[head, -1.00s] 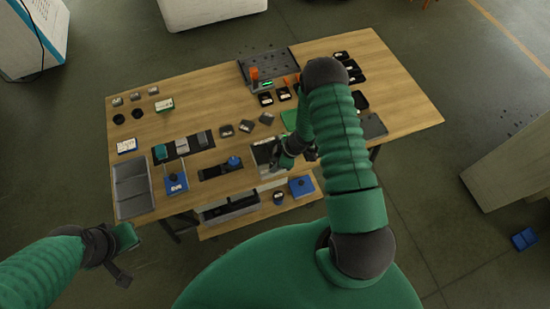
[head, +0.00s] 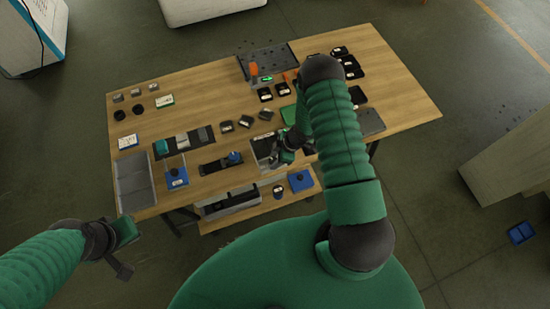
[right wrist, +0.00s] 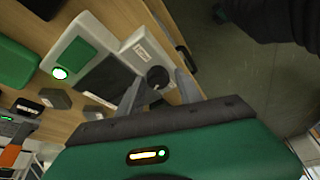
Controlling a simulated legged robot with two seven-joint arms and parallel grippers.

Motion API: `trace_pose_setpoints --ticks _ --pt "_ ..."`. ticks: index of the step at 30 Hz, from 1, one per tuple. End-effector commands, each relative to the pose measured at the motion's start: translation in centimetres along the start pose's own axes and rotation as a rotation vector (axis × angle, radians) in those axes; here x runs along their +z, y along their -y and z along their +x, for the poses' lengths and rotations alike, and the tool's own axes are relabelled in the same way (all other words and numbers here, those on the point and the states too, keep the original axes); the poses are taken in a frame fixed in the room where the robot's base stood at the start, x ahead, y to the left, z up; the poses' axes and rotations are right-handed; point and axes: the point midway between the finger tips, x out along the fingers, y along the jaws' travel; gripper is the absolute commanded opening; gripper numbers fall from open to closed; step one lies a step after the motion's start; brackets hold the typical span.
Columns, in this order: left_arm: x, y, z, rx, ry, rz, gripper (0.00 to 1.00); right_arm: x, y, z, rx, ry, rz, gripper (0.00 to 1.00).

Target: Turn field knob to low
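A pale box (right wrist: 75,50) with a dark panel, a green block and a lit green lamp fills the upper left of the right wrist view. On its end near a white label sits a dark round knob (right wrist: 158,77), probably the field knob; its marks are too small to read. My right gripper (right wrist: 160,84) is open, with one finger on each side of the knob; contact is not clear. In the head view my right gripper (head: 280,158) is at the pale box (head: 263,146), partly covering it. My left gripper (head: 122,264) hangs empty off the table's left front corner.
The wooden table (head: 215,95) carries several small dark blocks, a grey bin (head: 134,181), a blue box (head: 176,178) and a dark tray (head: 270,62) at the back. A lower shelf (head: 240,220) holds another blue box (head: 301,181).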

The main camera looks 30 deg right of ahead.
Motion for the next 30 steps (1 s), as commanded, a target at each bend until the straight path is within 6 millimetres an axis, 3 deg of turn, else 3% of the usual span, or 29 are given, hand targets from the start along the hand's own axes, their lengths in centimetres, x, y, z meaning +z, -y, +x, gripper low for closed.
trace_pose_setpoints --ticks 11,15,17,30 --pt "0.0 0.0 0.0 0.0 0.0 0.0 0.0 -0.1 -0.5 -0.1 0.009 -0.001 -0.002 0.52" --pt "0.0 0.0 0.1 0.0 0.0 0.0 0.0 -0.2 -0.6 -1.2 0.01 -0.002 -0.003 0.52" --pt "0.1 0.0 0.3 0.0 0.0 0.0 0.0 -0.2 -0.5 -2.3 0.01 -0.001 -0.003 0.52" --pt "0.1 0.0 0.3 0.0 0.0 0.0 0.0 -0.2 0.0 -14.5 0.007 -0.001 -0.002 0.52"
